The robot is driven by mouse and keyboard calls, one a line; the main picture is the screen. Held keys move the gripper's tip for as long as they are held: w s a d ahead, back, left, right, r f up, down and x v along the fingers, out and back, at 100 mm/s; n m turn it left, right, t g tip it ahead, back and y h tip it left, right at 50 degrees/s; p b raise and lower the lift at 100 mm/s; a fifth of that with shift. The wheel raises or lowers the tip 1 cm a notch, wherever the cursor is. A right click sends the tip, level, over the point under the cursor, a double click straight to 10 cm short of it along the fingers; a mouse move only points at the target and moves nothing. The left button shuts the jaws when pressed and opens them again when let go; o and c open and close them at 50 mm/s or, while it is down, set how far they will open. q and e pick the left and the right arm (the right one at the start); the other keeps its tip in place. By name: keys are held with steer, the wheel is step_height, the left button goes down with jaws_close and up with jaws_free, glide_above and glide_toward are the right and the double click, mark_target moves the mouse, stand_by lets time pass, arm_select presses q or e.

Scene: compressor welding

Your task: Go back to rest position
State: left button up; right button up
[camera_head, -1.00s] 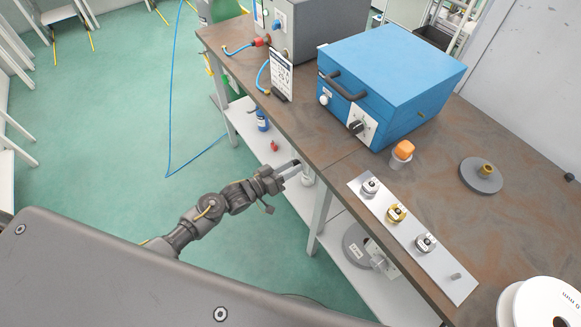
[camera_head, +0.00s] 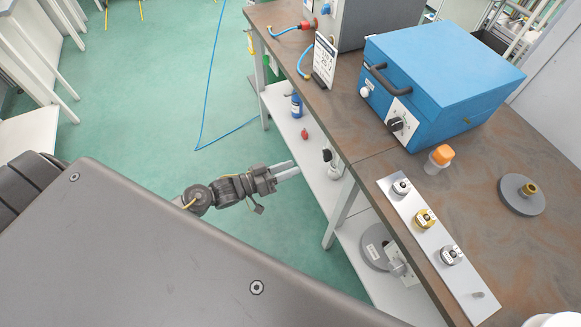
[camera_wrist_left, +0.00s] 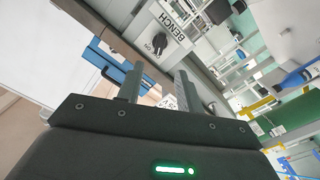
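My left gripper (camera_head: 287,170) reaches in from the left in the head view, beside the long edge of the brown workbench (camera_head: 470,215). Its two grey fingers are parallel with a gap between them, and nothing is held. In the left wrist view the fingers (camera_wrist_left: 158,85) stand apart with an empty gap. In the head view the fingertips overlap the edge of the white lower shelf (camera_head: 305,160) in the picture, short of a white bottle with a black top (camera_head: 333,168). My right gripper is not in view.
On the bench are a blue box (camera_head: 440,75), an orange-capped bottle (camera_head: 438,160), a metal strip with several fittings (camera_head: 437,240) and a round grey base (camera_head: 520,197). A blue hose (camera_head: 212,80) lies on the green floor. Floor left of the bench is open.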

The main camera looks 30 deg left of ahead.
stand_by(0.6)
arm_select(q)
steer(key=s+a+f+g+y, duration=0.2)
steer(key=s+a+f+y, duration=0.15)
steer(key=f, duration=0.55)
steer(key=s+a+f+m+g+y, duration=0.1)
steer(key=s+a+f+y, duration=0.2)
steer(key=f, duration=0.6)
steer(key=s+a+f+g+y, duration=0.25)
steer(key=a+f, duration=0.25)
steer(key=f, duration=0.4)
steer(key=s+f+g+y, duration=0.35)
steer(key=s+f, duration=0.75)
steer(key=s, duration=0.4)
steer(key=s+d+f+g, duration=0.2)
steer(key=s, duration=0.5)
steer(key=s+d+f+g, duration=0.1)
steer(key=s+d+f, duration=0.1)
steer(key=s, duration=0.5)
steer(key=shift+s+d+f+g+h, duration=0.2)
steer(key=shift+s+d+g+h, duration=0.2)
steer(key=shift+d, duration=0.3)
